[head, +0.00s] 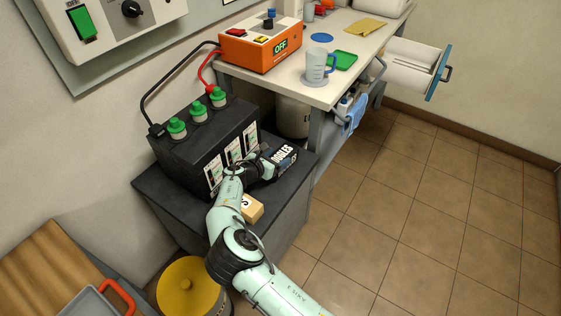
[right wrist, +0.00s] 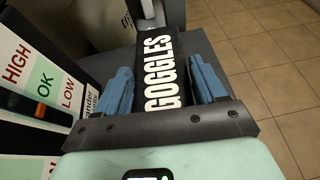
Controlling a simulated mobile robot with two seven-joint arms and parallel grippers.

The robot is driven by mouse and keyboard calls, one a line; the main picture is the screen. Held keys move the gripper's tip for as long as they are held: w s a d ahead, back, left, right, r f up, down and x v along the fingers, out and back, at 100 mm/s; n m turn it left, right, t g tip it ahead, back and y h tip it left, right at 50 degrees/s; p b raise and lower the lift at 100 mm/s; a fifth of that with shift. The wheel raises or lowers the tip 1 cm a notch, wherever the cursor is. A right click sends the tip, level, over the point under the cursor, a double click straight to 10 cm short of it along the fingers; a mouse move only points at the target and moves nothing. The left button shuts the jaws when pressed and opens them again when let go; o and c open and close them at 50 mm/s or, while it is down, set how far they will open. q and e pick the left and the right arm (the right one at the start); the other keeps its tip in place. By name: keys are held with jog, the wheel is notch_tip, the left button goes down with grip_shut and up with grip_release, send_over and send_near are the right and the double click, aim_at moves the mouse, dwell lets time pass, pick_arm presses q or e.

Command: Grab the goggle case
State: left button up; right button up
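The goggle case is a black box with white GOGGLES lettering (head: 285,153). It is at the right edge of the dark stand top, in front of the battery. In the right wrist view the case (right wrist: 164,62) lies between the two blue fingers of my right gripper (right wrist: 164,85). The fingers are close along both its sides; I cannot tell whether they press on it. In the head view my right gripper (head: 270,166) is at the near end of the case and hides part of it. My left gripper is not in view.
The black battery (head: 205,140) with green caps stands close to the left of my gripper. A small tan box (head: 252,209) sits beside my forearm. The workbench (head: 325,92) stands behind the case. The tiled floor (head: 420,220) at the right is clear.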

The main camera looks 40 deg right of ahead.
jog(key=shift+c, duration=1)
